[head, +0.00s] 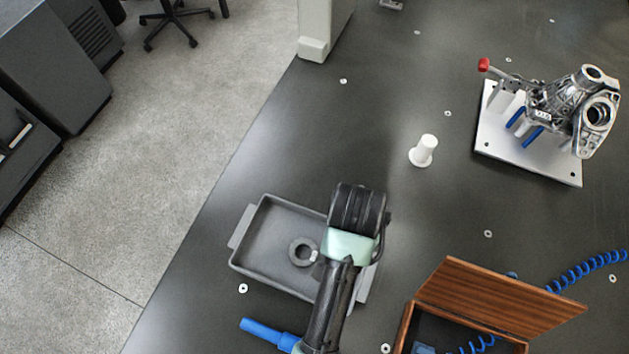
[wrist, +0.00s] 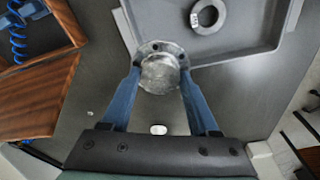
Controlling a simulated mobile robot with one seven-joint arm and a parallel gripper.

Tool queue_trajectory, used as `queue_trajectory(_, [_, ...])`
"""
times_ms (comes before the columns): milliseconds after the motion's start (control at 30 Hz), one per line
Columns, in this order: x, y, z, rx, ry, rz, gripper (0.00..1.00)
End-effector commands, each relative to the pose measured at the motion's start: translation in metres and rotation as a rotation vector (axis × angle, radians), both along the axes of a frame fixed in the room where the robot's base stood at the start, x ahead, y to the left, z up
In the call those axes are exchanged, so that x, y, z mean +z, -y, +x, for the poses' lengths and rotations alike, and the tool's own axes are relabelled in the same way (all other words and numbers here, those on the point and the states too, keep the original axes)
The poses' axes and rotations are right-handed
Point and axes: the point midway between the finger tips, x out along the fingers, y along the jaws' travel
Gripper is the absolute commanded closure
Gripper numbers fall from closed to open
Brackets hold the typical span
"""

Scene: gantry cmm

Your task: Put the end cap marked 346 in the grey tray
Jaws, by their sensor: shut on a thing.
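The grey tray (head: 257,265) lies on the dark table in the head view, and its rim (wrist: 240,50) crosses the top of the wrist view. In the wrist view my gripper (wrist: 160,78) is shut on a round metal end cap (wrist: 159,73) with a holed flange. The cap overlaps the tray's near rim in that view; I cannot tell its height. No number can be read on it. In the head view my arm hides the gripper and the cap. A dark ring (head: 302,251) lies inside the tray and also shows in the wrist view (wrist: 208,15).
An open wooden box (head: 500,296) stands right of the tray, with a blue coiled hose (head: 590,268) behind it. A white flanged cylinder (head: 424,151) stands mid-table. A metal casting (head: 570,105) sits on a fixture plate (head: 510,150) at upper right. The table behind the tray is mostly clear.

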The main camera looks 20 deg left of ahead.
Motion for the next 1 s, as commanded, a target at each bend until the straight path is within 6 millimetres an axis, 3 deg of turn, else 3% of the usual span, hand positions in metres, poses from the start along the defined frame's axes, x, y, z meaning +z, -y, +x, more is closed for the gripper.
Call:
queue_trajectory(33, [-0.014, -0.003, -0.004, -0.075, -0.001, -0.001, 1.00])
queue_trajectory(100, [-0.022, -0.005, -0.008, -0.183, 0.001, -0.004, 1.00])
queue_trajectory(333, [-0.036, -0.009, -0.017, -0.407, 0.013, -0.008, 1.00])
queue_trajectory(533, [-0.042, -0.009, -0.018, -0.438, 0.011, -0.010, 1.00])
queue_trajectory(800, [-0.089, -0.009, -0.018, -0.436, 0.011, -0.010, 1.00])
queue_trajectory(1000, [-0.109, -0.009, -0.018, -0.436, 0.011, -0.009, 1.00])
